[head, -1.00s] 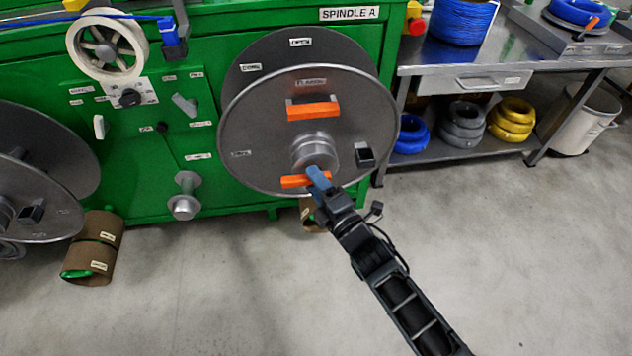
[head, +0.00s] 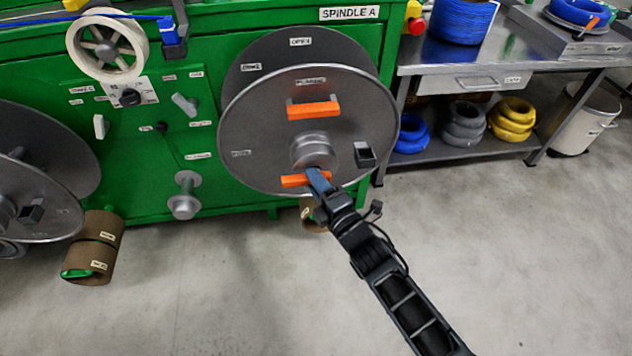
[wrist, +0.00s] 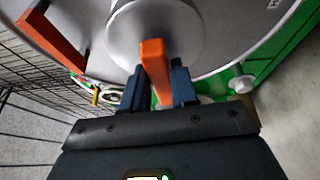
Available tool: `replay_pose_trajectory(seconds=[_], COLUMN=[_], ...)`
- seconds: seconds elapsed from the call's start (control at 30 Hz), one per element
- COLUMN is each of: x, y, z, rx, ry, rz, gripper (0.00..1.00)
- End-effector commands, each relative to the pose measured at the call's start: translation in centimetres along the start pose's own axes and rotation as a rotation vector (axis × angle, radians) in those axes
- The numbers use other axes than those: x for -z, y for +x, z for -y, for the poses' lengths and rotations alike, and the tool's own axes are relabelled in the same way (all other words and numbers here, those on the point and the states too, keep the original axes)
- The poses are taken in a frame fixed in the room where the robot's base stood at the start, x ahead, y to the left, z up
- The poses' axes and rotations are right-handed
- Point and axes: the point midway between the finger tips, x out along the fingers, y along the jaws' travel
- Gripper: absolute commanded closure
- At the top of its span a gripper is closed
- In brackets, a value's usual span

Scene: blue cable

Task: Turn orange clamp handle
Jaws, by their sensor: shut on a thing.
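Two orange handles show on the grey spindle disc (head: 260,140) under the "SPINDLE A" label. The lower orange handle (head: 293,181) sits just below the central hub (head: 313,150). The upper orange handle (head: 313,109) is above the hub. My gripper (head: 317,178) reaches the right end of the lower handle. In the wrist view the lower handle (wrist: 153,62) stands between my two blue fingers (wrist: 158,88), and they are shut on it. The other orange handle (wrist: 52,32) shows at the upper left there. The fingers cover part of the held handle.
A black block (head: 365,154) sits on the disc right of the hub. The green machine (head: 140,205) stands behind it. A metal workbench (head: 470,75) with cable coils is at the right. A brown roll (head: 92,247) lies at lower left.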

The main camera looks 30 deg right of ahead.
Motion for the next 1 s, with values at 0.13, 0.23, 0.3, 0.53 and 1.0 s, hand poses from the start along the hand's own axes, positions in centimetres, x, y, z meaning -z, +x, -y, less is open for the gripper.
replay_pose_trajectory(seconds=[0.13, 0.23, 0.3, 0.53, 1.0], x=[0.0, 0.0, 0.1, 0.4, 1.2], y=[0.0, 0.0, 0.0, 0.0, 0.0], z=[0.1, 0.1, 0.0, 0.0, 0.1], rx=[0.001, 0.004, 0.007, 0.044, 0.200], ry=[0.000, -0.005, -0.015, -0.104, -0.488], rz=[0.000, 0.000, 0.000, -0.004, -0.015], gripper=[1.00, 1.00, 1.00, 1.00, 1.00])
